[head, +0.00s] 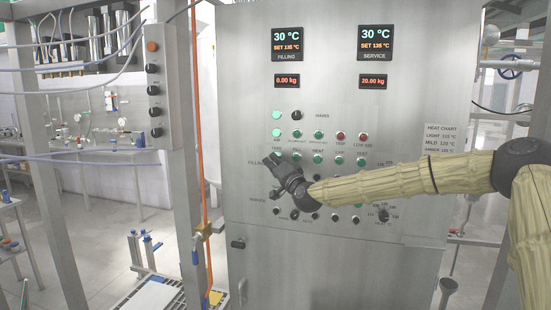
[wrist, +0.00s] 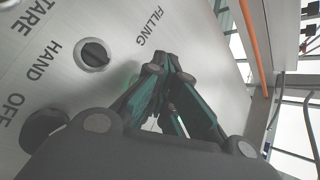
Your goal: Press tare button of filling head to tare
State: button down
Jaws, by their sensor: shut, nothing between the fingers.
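The grey control panel (head: 330,110) fills the middle of the head view. My gripper (head: 272,158) is shut and empty at the left end of the button row by the FILLING label. It covers the spot under the leftmost label, so the tare button is hidden there. In the wrist view my closed fingertips (wrist: 160,62) are close to the panel face (wrist: 130,25), beside the FILLING lettering. Contact cannot be told. A black selector knob (wrist: 93,54) sits near TARE, HAND and OFF lettering. The filling weight display (head: 287,81) reads 0.00 kg.
Green buttons (head: 318,159) continue right of my gripper. Lit green lamps (head: 276,115) and red lamps (head: 340,136) sit above. The service weight display (head: 373,82) reads 20.00 kg. An orange pipe (head: 199,120) and a grey switch box (head: 153,90) stand left of the panel.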

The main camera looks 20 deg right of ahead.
jog(key=shift+d, duration=0.15)
jog(key=shift+s+a+f, duration=0.15)
jog(key=shift+s+a, duration=0.4)
jog(key=shift+s, duration=0.2)
jog(key=s+a, duration=0.1)
jog(key=s+b, duration=0.1)
jog(key=s+a, duration=0.1)
jog(key=s, duration=0.1)
jog(key=shift+s+a, duration=0.1)
jog(key=shift+a, duration=0.25)
jog(key=shift+f, duration=0.15)
dwell(0.5)
